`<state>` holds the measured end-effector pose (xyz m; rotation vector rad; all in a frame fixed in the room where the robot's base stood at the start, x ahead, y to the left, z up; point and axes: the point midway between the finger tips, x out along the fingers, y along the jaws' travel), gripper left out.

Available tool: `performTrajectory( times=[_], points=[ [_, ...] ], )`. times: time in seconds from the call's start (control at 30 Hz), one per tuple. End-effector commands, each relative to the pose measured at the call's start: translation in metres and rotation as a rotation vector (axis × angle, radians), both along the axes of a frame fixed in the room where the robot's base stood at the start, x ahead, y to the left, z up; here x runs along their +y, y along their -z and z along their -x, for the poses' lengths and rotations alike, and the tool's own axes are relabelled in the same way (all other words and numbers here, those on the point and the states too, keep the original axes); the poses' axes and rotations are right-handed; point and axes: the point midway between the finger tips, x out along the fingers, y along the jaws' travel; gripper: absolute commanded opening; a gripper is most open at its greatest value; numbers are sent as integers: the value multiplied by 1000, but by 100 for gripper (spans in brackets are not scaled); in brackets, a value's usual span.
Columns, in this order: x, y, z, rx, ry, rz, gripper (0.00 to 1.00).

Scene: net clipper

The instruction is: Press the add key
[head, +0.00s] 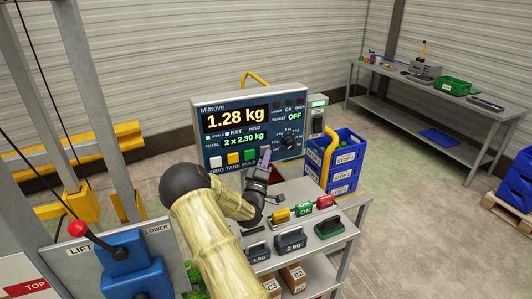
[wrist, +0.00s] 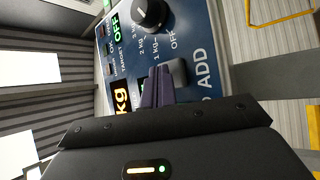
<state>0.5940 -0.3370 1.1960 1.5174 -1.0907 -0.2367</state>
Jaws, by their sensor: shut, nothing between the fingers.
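The scale panel (head: 240,112) is a blue box reading 1.28 kg, with a total line of 2 x 2.30 kg. White, orange and green keys sit along its lower edge. The add key (wrist: 178,72) is a dark grey block above the ADD label in the wrist view, partly covered by my fingers. My gripper (head: 265,157) is shut and empty, its purple fingertips in front of the panel's lower right. In the wrist view the fingertips (wrist: 157,88) overlap the key. I cannot tell whether they touch it.
A rotary knob (head: 289,143) sits right of the keys. A blue crate stack (head: 345,165) stands behind. A lift lever (head: 78,229) is at the left.

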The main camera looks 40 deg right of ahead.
Motion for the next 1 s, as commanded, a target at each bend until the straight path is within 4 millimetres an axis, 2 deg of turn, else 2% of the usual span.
performTrajectory(
  times=[0.33,0.73,1.0],
  points=[
    [4,1,14,1,0,-1,0],
    [5,0,17,0,0,0,0],
    [10,1,37,2,-1,0,0]
  ],
)
